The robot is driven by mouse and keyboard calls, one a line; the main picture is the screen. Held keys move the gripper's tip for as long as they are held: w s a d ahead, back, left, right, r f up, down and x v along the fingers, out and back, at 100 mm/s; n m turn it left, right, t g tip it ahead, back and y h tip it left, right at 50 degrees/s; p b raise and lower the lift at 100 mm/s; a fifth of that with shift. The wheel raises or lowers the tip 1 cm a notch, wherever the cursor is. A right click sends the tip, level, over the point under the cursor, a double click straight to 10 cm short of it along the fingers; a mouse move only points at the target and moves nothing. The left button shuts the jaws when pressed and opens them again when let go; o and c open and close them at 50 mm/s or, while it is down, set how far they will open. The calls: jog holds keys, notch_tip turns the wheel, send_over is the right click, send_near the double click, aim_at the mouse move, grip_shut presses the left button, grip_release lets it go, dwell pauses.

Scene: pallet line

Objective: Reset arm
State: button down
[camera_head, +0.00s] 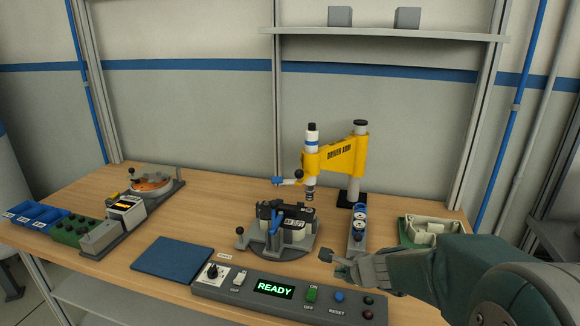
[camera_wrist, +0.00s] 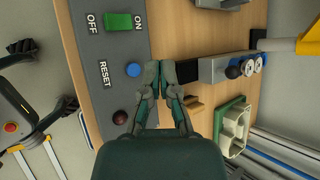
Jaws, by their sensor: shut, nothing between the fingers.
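The control panel (camera_head: 207,286) at the front edge shows a green READY display (camera_head: 273,289). Its blue button (camera_head: 339,297) is by the RESET label and also shows in the wrist view (camera_wrist: 133,69). My gripper (camera_head: 337,261) is shut and empty above the bench just behind the panel; in the wrist view its fingertips (camera_wrist: 159,72) are right of the blue button, apart from it.
A blue mat (camera_head: 172,259), bins (camera_head: 36,215) and an orange-topped turntable (camera_head: 150,184) are at left. A green switch (camera_head: 312,294) is beside the display.

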jog(key=s+a+r+n+g, duration=0.1)
jog(key=s+a+r+n, duration=0.1)
jog(key=s+r+n, duration=0.35)
jog(key=s+a+r+n+g, duration=0.1)
jog(key=s+a+r+n, duration=0.1)
jog(key=s+n, duration=0.55)
jog(key=s+d+r+n+h, duration=0.1)
jog(key=s+d+n+h, duration=0.1)
jog(key=s, duration=0.4)
jog(key=s+d+n+h, duration=0.2)
jog(key=s+d+n, duration=0.1)
jog(key=s+n, duration=0.2)
jog(key=shift+s+r+g, duration=0.3)
jog(key=shift+s+r, duration=0.1)
jog(key=shift+s, duration=0.5)
